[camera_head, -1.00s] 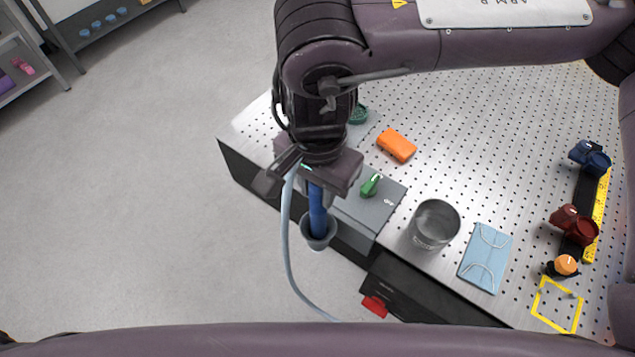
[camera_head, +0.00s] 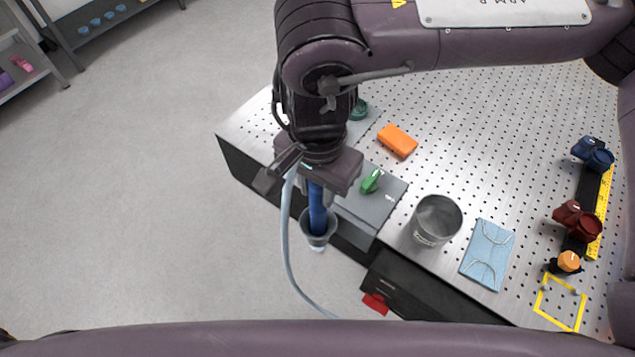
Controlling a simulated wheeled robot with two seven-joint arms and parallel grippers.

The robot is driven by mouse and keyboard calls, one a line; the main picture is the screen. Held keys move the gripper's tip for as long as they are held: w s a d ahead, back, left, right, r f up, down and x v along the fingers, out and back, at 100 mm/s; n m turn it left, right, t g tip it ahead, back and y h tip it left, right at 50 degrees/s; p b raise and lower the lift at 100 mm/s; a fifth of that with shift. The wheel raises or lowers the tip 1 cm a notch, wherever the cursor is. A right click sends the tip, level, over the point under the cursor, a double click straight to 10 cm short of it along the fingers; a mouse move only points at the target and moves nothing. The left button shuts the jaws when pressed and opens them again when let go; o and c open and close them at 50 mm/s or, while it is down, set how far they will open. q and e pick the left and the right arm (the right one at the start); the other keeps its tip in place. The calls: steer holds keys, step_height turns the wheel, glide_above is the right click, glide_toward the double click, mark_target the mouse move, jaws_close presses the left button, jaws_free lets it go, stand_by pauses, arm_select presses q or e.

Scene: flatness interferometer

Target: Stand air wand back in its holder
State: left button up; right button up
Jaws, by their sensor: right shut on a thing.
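The blue air wand (camera_head: 317,212) hangs upright below my right gripper (camera_head: 316,188), which is shut on it. A pale hose runs from the wand's top down past its left side. The wand's lower end is inside or directly over the grey cup-shaped holder (camera_head: 318,241) at the table's near left edge. From this angle I cannot tell how deep the wand sits. The gripper's fingers are partly hidden by its own body. My left gripper does not show.
Right of the holder is a grey box with a green knob (camera_head: 371,181). A metal cup (camera_head: 437,219), a blue pouch (camera_head: 487,254) and an orange block (camera_head: 397,141) lie on the perforated table (camera_head: 470,130). Open floor lies to the left.

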steer(key=shift+f+b, duration=0.5)
steer(key=shift+f, duration=0.15)
steer(key=o, duration=1.1)
steer(key=shift+c, duration=0.2)
steer(key=shift+r, duration=3.95)
